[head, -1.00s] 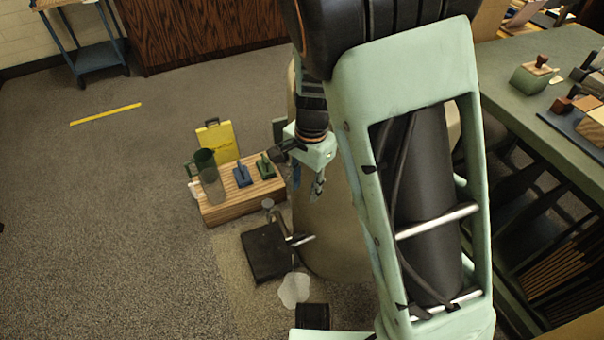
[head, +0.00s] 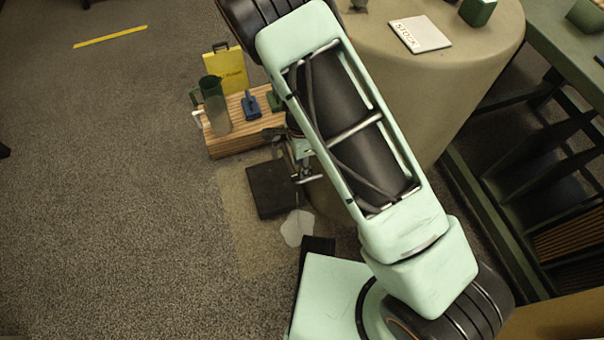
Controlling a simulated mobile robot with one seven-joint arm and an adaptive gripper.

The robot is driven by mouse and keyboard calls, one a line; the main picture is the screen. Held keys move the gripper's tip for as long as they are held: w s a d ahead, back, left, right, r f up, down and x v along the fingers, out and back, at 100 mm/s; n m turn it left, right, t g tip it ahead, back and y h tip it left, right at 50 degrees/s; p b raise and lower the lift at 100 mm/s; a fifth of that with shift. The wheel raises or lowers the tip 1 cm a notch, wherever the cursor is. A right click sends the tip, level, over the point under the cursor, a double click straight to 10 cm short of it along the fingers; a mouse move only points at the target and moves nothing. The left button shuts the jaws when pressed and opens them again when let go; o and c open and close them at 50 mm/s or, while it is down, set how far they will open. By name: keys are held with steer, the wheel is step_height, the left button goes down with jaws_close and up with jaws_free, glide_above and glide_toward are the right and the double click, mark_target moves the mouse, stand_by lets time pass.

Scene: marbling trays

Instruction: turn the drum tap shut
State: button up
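The drum (head: 450,100) is a large beige barrel at the upper right of the head view, partly covered by my arm. Its tap (head: 308,179) shows as a small silvery piece low on the drum's left side, above a dark tray (head: 268,190). My gripper (head: 301,166) is small and dark, just left of my forearm and right by the tap. My arm hides part of it, and I cannot tell whether it touches the tap or whether its fingers are open. The angle of the tap's handle is unclear.
A pale puddle (head: 297,227) lies in front of the tray. A "STOCK" card (head: 420,35) lies on the drum.

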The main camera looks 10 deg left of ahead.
step_height(320, 180, down, 5)
steer(key=shift+b, duration=0.75)
jaws_close()
